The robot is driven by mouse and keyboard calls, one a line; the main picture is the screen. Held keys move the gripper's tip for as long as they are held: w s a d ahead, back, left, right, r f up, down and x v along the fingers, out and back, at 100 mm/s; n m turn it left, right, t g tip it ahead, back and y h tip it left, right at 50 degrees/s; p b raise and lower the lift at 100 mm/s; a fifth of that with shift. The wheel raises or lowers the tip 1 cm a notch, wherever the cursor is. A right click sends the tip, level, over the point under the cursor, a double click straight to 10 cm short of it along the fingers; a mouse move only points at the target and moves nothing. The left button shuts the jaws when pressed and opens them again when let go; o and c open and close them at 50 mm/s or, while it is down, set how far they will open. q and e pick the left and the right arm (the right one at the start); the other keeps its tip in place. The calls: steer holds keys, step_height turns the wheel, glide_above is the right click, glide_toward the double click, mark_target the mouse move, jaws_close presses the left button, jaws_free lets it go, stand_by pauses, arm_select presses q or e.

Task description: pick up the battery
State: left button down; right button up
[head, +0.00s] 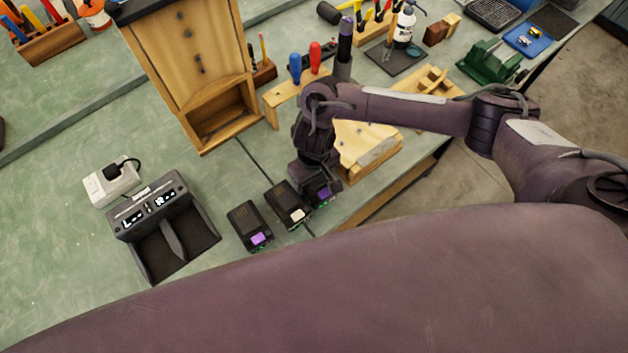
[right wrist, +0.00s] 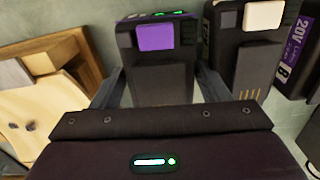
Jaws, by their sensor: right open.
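Several black batteries are on the green bench. One with a purple patch (head: 260,238) lies at the left, one with a white patch (head: 298,214) is beside it, and one with a purple patch (head: 323,196) is under my right gripper (head: 318,184). In the right wrist view, my open right gripper (right wrist: 158,88) has its fingers on either side of a purple-patched battery (right wrist: 160,68); I cannot tell whether they touch it. The white-patched battery (right wrist: 247,52) stands just right of the fingers, and another with a purple label (right wrist: 293,50) is farther right. My left gripper is out of view.
A black dual-bay charger (head: 170,225) and a white socket (head: 111,184) stand at the left. A wooden cabinet (head: 190,60) and screwdriver rack (head: 290,95) are behind. A wooden block (head: 365,150) sits close right of the gripper, near the bench edge.

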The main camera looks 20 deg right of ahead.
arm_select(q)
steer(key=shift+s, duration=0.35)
arm_select(e)
steer(key=c, duration=0.9)
steer(key=shift+r, duration=0.1)
